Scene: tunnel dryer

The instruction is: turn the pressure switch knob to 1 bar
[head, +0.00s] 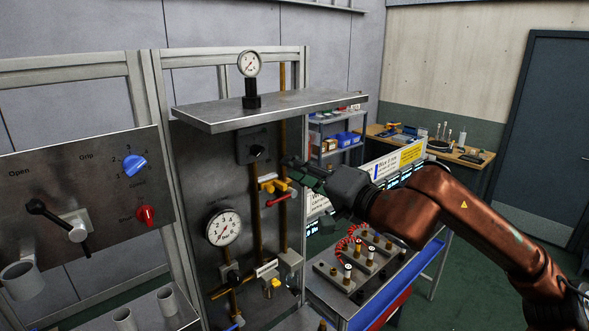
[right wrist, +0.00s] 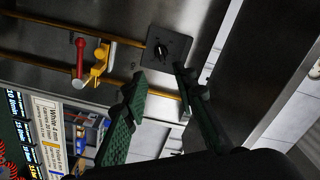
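A black knob on a square dark plate (head: 257,151), seemingly the pressure switch knob, is on the metal back panel under the shelf. It also shows in the right wrist view (right wrist: 167,48), beyond the fingertips; its scale is too small to read. My right gripper (head: 288,163) is just right of the knob in the head view. In the right wrist view its two green fingers (right wrist: 159,76) are spread apart with nothing between them, and they look apart from the knob. My left gripper is not in view.
A metal shelf (head: 270,110) carrying a small gauge (head: 249,64) overhangs the knob. Copper pipes and a yellow valve with a red handle (head: 276,199) are close below. A larger gauge (head: 224,227) is lower left. The left panel holds a blue numbered knob (head: 134,165) and a red knob (head: 146,215).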

